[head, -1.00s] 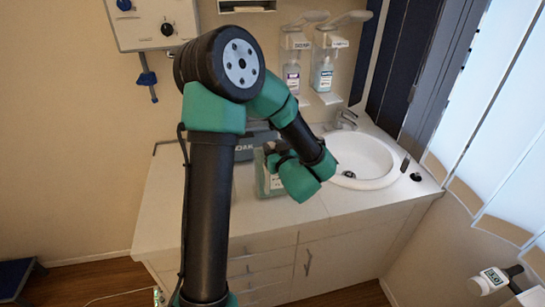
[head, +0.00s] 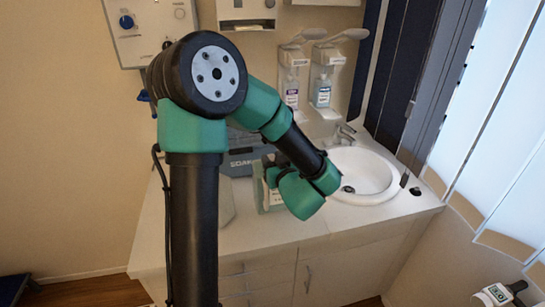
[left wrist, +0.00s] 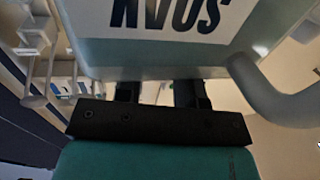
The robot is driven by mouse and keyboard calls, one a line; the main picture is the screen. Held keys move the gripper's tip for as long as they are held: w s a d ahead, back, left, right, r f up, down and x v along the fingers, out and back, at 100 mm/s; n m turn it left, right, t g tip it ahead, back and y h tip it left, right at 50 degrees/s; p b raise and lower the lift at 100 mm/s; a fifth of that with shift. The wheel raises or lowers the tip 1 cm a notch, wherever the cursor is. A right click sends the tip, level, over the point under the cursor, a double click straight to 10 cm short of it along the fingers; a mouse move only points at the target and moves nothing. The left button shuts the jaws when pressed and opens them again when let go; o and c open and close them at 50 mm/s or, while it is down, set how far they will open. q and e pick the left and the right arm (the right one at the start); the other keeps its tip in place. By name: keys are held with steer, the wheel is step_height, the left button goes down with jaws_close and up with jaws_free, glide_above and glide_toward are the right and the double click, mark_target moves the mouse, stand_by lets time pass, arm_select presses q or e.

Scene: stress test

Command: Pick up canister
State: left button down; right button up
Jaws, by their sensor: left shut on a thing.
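The canister (head: 273,198) is a pale green, see-through container with a white label. In the head view it is on or just over the white counter, partly hidden behind my left wrist. My left gripper (head: 268,178) is at the canister's upper part, its fingertips hidden in the head view. In the left wrist view the canister (left wrist: 130,52) fills the upper middle, with bold dark letters upside down and a curved handle at right. My left gripper's dark fingers (left wrist: 188,92) are shut on it. Whether its base touches the counter is unclear. My right gripper is out of view.
A grey box (head: 240,160) stands on the counter behind the canister. The round sink (head: 362,172) with its tap (head: 345,132) is to the right. Dispenser bottles (head: 321,92) hang on the wall. Blinds (head: 515,130) flank the right side.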

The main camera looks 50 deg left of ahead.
arm_select(q)
steer(key=s+d+r, duration=0.1)
steer(key=s+d, duration=0.7)
steer(key=d, duration=0.1)
steer(key=shift+s+d+r, duration=0.15)
steer(key=shift+s, duration=0.1)
stand_by(0.6)
